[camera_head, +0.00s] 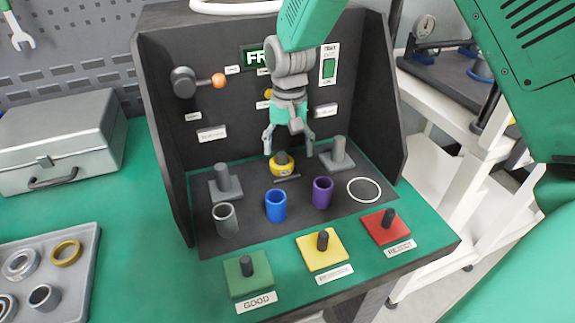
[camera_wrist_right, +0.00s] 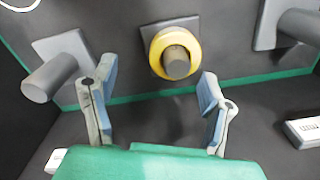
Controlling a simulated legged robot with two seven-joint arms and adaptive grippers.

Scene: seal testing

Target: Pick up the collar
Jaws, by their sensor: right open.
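A yellow collar (camera_head: 281,168) sits around a short dark post in the middle of the test station. It shows clearly in the right wrist view (camera_wrist_right: 157,50), with the round post end (camera_wrist_right: 176,65) through it. My right gripper (camera_head: 289,152) is open, pointing down just above the collar. In the right wrist view its two fingers (camera_wrist_right: 157,72) stand apart, one to each side of the collar and short of it, and nothing is between them. My left gripper is not in view.
Two grey posts (camera_head: 226,184) (camera_head: 338,155) flank the collar. Grey, blue (camera_head: 275,205) and purple (camera_head: 322,192) sleeves stand in front. Green (camera_head: 242,288), yellow and red (camera_head: 377,236) pads with pegs line the front. A tray of rings (camera_head: 92,262) and a metal case (camera_head: 65,150) are left.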

